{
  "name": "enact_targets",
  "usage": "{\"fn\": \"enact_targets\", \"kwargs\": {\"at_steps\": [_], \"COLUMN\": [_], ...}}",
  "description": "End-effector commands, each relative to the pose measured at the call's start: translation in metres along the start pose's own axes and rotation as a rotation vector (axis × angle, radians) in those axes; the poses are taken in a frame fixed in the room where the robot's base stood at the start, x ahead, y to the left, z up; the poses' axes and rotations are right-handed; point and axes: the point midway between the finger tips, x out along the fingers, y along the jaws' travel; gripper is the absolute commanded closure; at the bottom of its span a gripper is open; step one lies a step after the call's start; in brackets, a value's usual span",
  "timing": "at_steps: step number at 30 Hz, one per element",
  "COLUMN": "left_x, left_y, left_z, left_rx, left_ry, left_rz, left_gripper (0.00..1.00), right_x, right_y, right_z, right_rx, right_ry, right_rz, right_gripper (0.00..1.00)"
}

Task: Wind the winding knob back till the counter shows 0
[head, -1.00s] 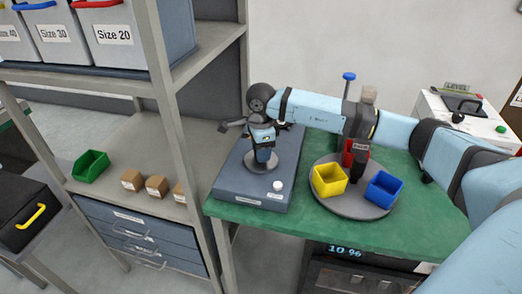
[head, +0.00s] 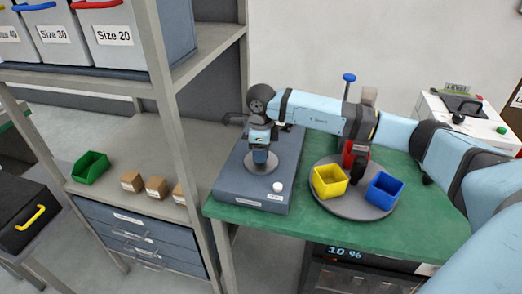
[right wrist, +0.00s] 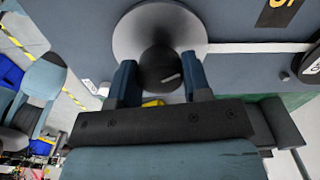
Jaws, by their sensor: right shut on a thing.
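The winding knob (right wrist: 158,68) is a dark round knob with a pale mark, on a light grey disc (right wrist: 128,35); the disc also shows in the head view (head: 258,169). It stands on a blue-grey box (head: 238,184) on the green table. My right gripper (head: 261,152) points down over it; in the right wrist view (right wrist: 160,80) its fingers sit on both sides of the knob, shut on it. The counter (right wrist: 279,11), black with yellow digits, is cut off at the frame's top, so I cannot read it. My left gripper is not in view.
A white button (head: 277,186) is on the box's front corner. To the right, a round grey tray (head: 345,209) holds yellow, blue and red bins. A shelf post (head: 188,150) stands close to the left. A black unit with a lit display (head: 345,250) is under the table.

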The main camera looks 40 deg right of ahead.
Motion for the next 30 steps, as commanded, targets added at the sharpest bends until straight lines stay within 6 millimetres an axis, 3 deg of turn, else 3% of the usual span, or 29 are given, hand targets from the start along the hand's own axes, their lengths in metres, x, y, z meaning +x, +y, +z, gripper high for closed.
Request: {"fn": "enact_targets", "kwargs": {"at_steps": [6,7,9,10,20,23,30], "left_x": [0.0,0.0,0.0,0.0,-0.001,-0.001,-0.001], "left_y": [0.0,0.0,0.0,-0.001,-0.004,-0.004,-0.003], "left_z": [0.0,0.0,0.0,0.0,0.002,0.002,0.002], "left_rx": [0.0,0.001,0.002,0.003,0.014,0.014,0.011], "left_ry": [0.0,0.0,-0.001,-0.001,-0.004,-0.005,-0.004], "left_rz": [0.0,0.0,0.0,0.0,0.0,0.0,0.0], "left_gripper": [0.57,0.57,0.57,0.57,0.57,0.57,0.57], "right_x": [-0.001,-0.001,-0.001,-0.001,-0.004,-0.016,-0.069], "right_y": [0.0,0.0,0.0,0.0,0.0,0.0,-0.001], "right_z": [0.0,0.0,0.0,0.0,0.0,0.0,0.001], "right_rx": [0.0,0.0,0.0,0.0,-0.001,-0.001,-0.001], "right_ry": [-0.001,-0.001,-0.001,-0.001,-0.001,-0.001,-0.004], "right_rz": [-0.001,-0.001,-0.001,-0.001,-0.001,-0.001,-0.004], "right_gripper": [0.79,0.49,0.33,0.3,0.3,0.3,0.3]}}
